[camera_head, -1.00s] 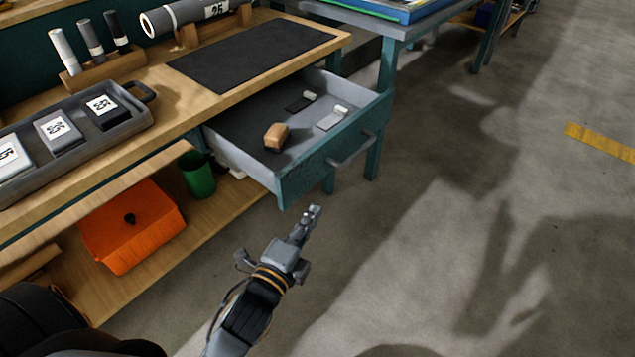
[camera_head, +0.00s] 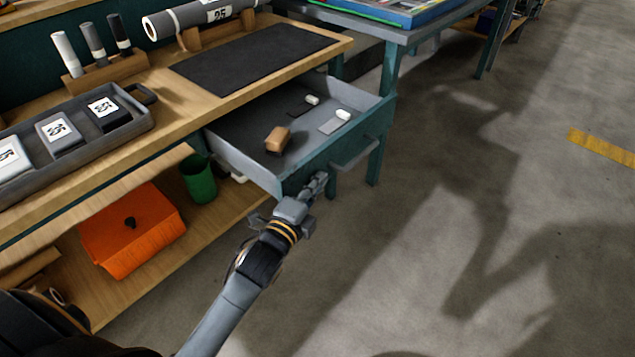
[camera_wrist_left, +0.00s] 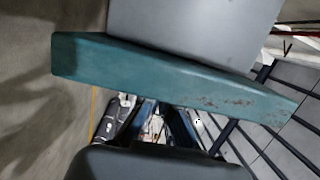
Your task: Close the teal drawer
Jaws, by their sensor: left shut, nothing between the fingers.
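The teal drawer (camera_head: 345,148) stands pulled out from under the wooden workbench. Its grey inside holds a tan block and small white-ended items. A grey bar handle (camera_head: 355,157) runs along its teal front. My left gripper (camera_head: 319,181) is shut and empty, with its fingertips at the lower left part of the drawer front. Whether they touch it I cannot tell. In the left wrist view the drawer front (camera_wrist_left: 165,78) lies across the picture just beyond the fingers (camera_wrist_left: 155,112). My right gripper is not in view.
The workbench carries a grey tray (camera_head: 75,160), a dark mat (camera_head: 255,58) and a rack of rolls (camera_head: 105,70). An orange box (camera_head: 130,230) and a green cup (camera_head: 199,180) stand on the lower shelf. The floor at the right is clear.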

